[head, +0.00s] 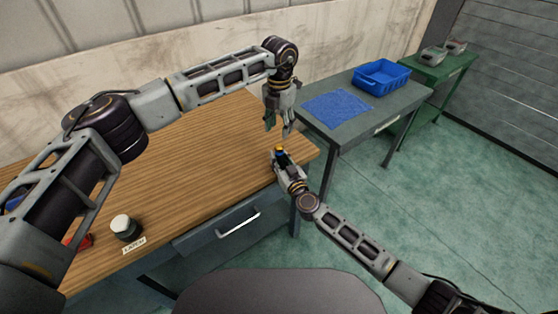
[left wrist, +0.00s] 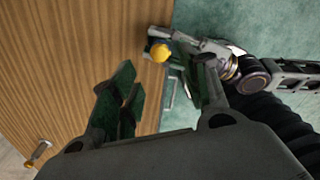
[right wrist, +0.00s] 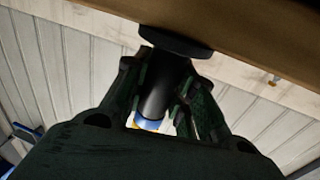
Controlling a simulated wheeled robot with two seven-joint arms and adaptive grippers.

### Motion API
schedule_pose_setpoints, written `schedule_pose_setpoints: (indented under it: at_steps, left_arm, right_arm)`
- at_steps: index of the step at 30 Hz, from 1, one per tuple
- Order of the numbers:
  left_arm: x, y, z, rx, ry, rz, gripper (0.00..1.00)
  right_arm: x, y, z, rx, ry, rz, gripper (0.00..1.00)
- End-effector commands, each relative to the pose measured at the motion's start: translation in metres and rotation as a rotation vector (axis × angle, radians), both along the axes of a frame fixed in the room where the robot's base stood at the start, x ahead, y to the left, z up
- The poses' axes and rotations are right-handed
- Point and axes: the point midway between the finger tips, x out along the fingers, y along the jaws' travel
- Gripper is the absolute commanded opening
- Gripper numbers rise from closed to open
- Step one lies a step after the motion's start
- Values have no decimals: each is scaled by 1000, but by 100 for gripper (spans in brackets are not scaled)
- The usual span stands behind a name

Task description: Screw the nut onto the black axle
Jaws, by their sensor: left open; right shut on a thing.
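My right gripper (head: 281,160) is shut on the black axle (right wrist: 158,88), near the table's right corner. In the right wrist view the axle runs between the fingers, with a wide black disc (right wrist: 175,40) at its table-side end. A blue band (right wrist: 146,123) with some yellow shows at the other end. In the left wrist view a round yellow piece (left wrist: 160,53) tops this end, with blue beside it. I cannot tell whether it is the nut. My left gripper (head: 281,130) is open and empty, above and apart from the axle, fingers pointing down.
A white-lidded jar (head: 121,226) and a red object (head: 80,240) are at the wooden table's (head: 205,150) front left. A small orange-ended piece (left wrist: 38,154) shows in the left wrist view. A grey side table holds a blue mat (head: 337,105) and blue bin (head: 382,75).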

Motion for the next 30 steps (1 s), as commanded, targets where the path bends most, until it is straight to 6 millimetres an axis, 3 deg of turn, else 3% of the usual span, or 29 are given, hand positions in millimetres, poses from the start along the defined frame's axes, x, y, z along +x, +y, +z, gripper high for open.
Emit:
schedule_pose_setpoints:
  at_steps: [8,22,30]
  left_arm:
    - [0,0,-10,0,1,-1,46]
    - [0,0,-60,0,2,-1,46]
    - [0,0,-78,-1,1,-1,46]
  right_arm:
    - [0,0,0,0,0,0,0]
    - [0,0,0,0,0,0,0]
    - [0,0,0,0,0,0,0]
